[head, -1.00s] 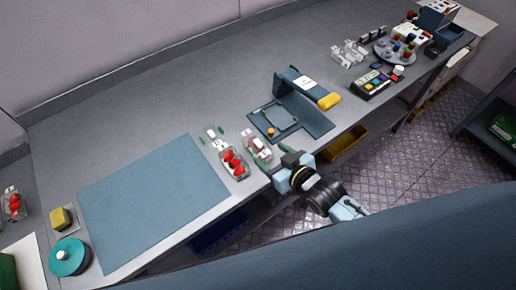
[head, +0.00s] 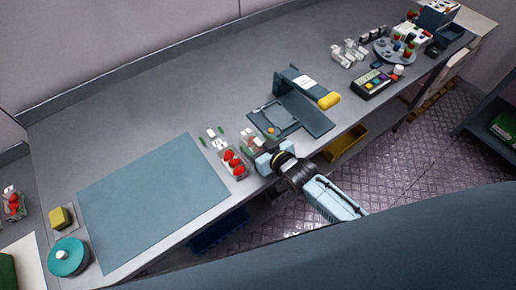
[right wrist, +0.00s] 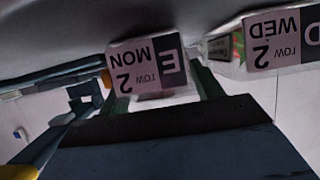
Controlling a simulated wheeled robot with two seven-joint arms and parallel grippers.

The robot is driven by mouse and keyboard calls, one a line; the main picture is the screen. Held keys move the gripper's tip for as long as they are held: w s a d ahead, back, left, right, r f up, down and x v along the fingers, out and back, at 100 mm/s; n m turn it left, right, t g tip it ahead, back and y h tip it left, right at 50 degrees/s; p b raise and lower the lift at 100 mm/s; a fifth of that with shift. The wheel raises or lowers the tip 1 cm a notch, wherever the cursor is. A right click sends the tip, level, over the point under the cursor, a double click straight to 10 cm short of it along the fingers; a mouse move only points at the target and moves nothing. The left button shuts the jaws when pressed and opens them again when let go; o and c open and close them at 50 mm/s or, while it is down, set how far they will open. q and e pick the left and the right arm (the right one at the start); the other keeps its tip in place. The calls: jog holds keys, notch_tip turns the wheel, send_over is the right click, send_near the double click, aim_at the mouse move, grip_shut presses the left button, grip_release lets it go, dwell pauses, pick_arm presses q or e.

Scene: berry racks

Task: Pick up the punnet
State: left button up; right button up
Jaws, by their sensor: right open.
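A clear punnet (head: 250,138) stands on the bench just ahead of my right gripper (head: 260,146) in the head view, partly hidden by it. In the right wrist view a label reading MON, row 2, E (right wrist: 147,68) is upside down, between the two green fingers of my right gripper (right wrist: 162,92). The gripper is open; I cannot tell whether the fingers touch the punnet. A second punnet with red berries (head: 234,163) stands close to the left in the head view. A WED, row 2 label (right wrist: 283,40) is to the right in the wrist view. My left gripper is out of view.
A blue mat (head: 150,205) lies to the left. Small white and green items (head: 212,133) lie behind the punnets. The back of the bench is clear.

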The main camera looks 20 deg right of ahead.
jog(key=shift+c, duration=0.4)
jog(key=c, duration=0.7)
jog(key=shift+r, duration=0.1)
